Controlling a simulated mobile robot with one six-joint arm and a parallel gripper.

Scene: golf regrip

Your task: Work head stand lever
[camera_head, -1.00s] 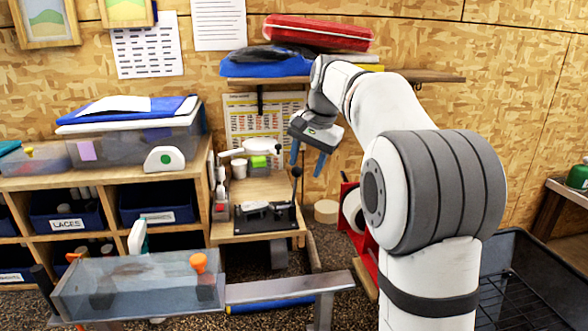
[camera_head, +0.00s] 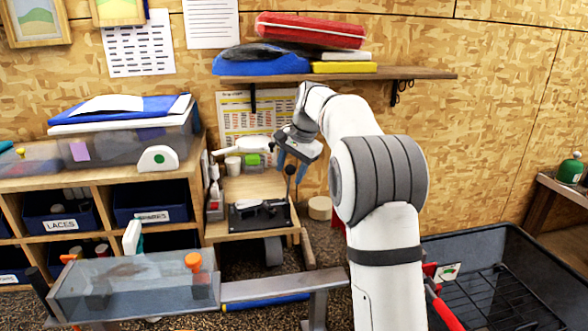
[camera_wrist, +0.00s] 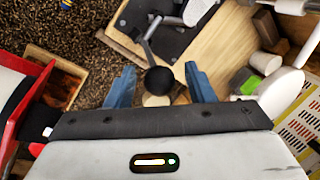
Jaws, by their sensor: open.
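The head stand (camera_head: 262,216) is a black device on a small wooden bench. Its lever stands up at the right side and ends in a black ball knob (camera_head: 290,170). In the wrist view the lever knob (camera_wrist: 159,80) lies between my two blue fingers, with the lever rod (camera_wrist: 147,50) running up from it to the stand. My gripper (camera_wrist: 160,85) is open, with a gap on both sides of the knob. In the head view my gripper (camera_head: 291,165) is at the knob. I cannot tell the exact depth between fingers and knob.
A wooden shelf (camera_head: 420,75) with a red case (camera_head: 310,30) hangs above my arm. A clear tank (camera_head: 130,288) stands in front on the left, a cubby unit (camera_head: 108,232) behind it. A black cart (camera_head: 500,275) is at the lower right. A green block (camera_wrist: 245,82) lies on the bench.

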